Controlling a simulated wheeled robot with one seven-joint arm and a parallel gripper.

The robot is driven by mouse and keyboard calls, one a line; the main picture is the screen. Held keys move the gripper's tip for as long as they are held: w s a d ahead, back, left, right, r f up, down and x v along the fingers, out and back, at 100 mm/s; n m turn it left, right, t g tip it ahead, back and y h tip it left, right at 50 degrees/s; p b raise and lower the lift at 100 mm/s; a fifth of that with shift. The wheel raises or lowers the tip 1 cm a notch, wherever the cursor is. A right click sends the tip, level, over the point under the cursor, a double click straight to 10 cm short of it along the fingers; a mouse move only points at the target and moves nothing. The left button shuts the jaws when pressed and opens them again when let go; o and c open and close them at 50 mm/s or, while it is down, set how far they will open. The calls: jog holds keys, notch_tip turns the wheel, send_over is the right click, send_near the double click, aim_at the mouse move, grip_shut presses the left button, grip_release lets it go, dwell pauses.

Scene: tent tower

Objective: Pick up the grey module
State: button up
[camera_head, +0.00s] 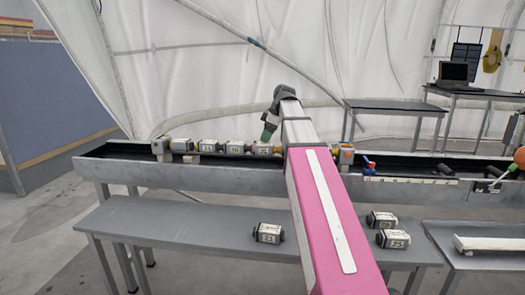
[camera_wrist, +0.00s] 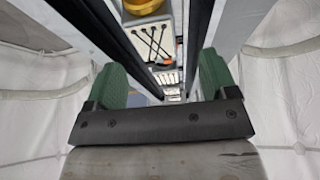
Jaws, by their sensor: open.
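Several grey modules with pale label faces and dark ends are in view; I cannot tell which one the task means. One module (camera_head: 268,233) lies alone on the low grey bench. Two more, a rear module (camera_head: 382,220) and a front module (camera_head: 393,239), lie on the bench right of my arm. Others sit in a row in the long trough (camera_head: 130,172). My gripper (camera_head: 268,131) has green fingers and is above the row, near its right end. In the wrist view my gripper (camera_wrist: 163,80) is open, with nothing between its fingers.
The low bench (camera_head: 190,228) runs in front of the trough. A laptop (camera_head: 454,74) stands on a back table. A pale bar (camera_head: 490,244) lies on the right table. My pink arm hides part of bench and trough.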

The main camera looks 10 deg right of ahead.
aim_at(263, 144)
jog(key=shift+w+d+x, duration=0.1)
jog(key=shift+x, duration=1.3)
jog(key=shift+w+d+x, duration=0.1)
jog(key=shift+d+x, duration=0.05)
jog(key=shift+x, duration=1.2)
jog(key=c, duration=1.3)
